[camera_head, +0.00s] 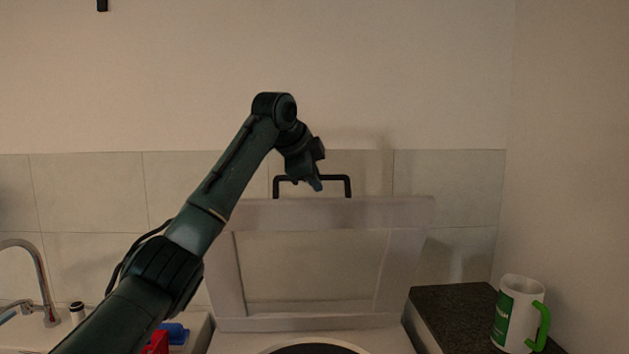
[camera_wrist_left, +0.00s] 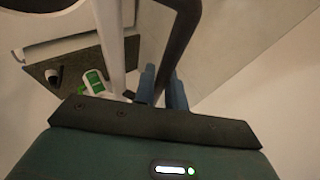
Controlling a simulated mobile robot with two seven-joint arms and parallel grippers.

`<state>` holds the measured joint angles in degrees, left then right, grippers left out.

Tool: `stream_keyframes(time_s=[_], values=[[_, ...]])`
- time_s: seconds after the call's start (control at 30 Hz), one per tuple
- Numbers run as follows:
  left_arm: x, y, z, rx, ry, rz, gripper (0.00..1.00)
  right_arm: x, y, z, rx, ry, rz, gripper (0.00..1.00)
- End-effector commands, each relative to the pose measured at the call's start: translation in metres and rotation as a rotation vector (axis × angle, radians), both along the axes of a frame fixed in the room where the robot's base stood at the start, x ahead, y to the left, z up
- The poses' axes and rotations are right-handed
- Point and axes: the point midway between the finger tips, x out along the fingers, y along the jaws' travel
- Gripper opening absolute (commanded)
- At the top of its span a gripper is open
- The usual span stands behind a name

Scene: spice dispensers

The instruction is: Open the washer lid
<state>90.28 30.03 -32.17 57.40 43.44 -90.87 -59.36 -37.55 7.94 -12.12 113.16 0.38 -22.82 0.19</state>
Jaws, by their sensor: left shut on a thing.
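The washer lid (camera_head: 316,325) stands raised, nearly upright, in the head view; it is a pale frame with a see-through middle. A black bracket-shaped handle (camera_head: 336,178) sits on its top edge. In the left wrist view the dark handle bar (camera_wrist_left: 179,42) runs between the blue fingertips (camera_wrist_left: 162,88). The washer's round dark opening (camera_head: 315,349) shows at the bottom edge of the head view. My right gripper is not in view.
A dark counter (camera_head: 447,310) on the right carries a white and green mug (camera_head: 517,312), close to the lid's right side. A sink tap (camera_head: 40,280) and red and blue items (camera_head: 172,334) are at lower left. A tiled wall stands close behind the lid.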

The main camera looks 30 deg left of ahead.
Motion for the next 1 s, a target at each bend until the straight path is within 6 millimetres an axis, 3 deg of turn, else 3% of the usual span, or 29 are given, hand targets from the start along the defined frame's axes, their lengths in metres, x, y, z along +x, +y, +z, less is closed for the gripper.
stream_keyframes(time_s=[0.4, 0.43, 0.5, 0.8, 1.0], values=[[0.000, 0.001, -0.003, 0.001, 0.007, 0.004, 0.00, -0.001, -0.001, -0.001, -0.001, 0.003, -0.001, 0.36], [0.000, 0.001, -0.003, 0.001, 0.007, 0.004, 0.15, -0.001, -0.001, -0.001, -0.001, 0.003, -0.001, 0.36], [0.000, 0.001, -0.002, 0.001, 0.006, 0.004, 0.21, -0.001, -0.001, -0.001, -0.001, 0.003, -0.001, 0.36], [-0.002, 0.001, 0.001, 0.000, 0.002, 0.002, 0.21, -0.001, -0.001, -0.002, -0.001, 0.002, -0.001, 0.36], [-0.022, 0.002, 0.020, 0.001, -0.002, 0.002, 0.21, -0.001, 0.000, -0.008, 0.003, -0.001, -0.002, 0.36]])
